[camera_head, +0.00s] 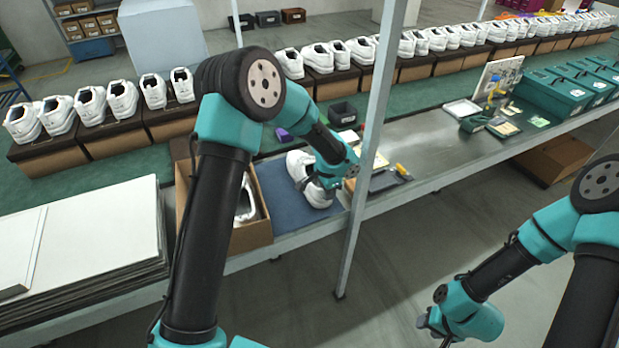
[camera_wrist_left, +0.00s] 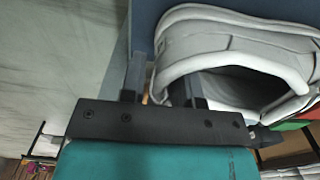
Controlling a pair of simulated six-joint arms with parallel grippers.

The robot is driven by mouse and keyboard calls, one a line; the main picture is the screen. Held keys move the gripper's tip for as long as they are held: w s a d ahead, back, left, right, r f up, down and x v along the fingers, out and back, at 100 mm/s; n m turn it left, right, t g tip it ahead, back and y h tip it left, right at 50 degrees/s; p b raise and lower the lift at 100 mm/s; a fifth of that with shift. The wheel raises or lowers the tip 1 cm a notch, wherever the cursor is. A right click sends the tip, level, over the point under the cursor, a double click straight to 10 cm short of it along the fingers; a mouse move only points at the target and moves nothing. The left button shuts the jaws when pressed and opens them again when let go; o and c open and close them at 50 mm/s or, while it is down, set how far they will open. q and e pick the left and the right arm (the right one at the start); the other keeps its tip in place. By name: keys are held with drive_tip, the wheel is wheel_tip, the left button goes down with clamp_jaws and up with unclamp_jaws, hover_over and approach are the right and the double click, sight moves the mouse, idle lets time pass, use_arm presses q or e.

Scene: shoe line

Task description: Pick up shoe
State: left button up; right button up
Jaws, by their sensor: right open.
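A white shoe (camera_head: 309,180) rests on a blue mat (camera_head: 281,197) on the near bench. My left gripper (camera_head: 325,187) is at its near end, by the ankle opening. In the left wrist view the shoe (camera_wrist_left: 225,42) fills the upper right, its opening facing the camera. One finger of the left gripper (camera_wrist_left: 160,85) is outside the shoe's rim and the other is at the opening, with the rim between them. Whether the fingers press on it is unclear. My right gripper (camera_head: 432,325) is open and empty, low at the right, away from the bench.
An open cardboard box (camera_head: 252,240) with white contents stands just left of the mat. A metal post (camera_head: 362,170) rises close to its right. A black bin (camera_head: 343,113) is behind. White sheets (camera_head: 100,235) are stacked at the left. Several shoes stand on boxes behind.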

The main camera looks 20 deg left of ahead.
use_arm(q)
clamp_jaws()
idle(0.5)
drive_tip(key=shift+r, duration=0.85)
wheel_tip(320, 180, up, 2)
drive_tip(key=shift+r, duration=0.1)
drive_tip(key=s+d+r, duration=0.1)
drive_tip(key=s+d, duration=0.3)
drive_tip(key=s, duration=1.1)
drive_tip(key=shift+s, duration=0.3)
drive_tip(key=shift+w, duration=0.15)
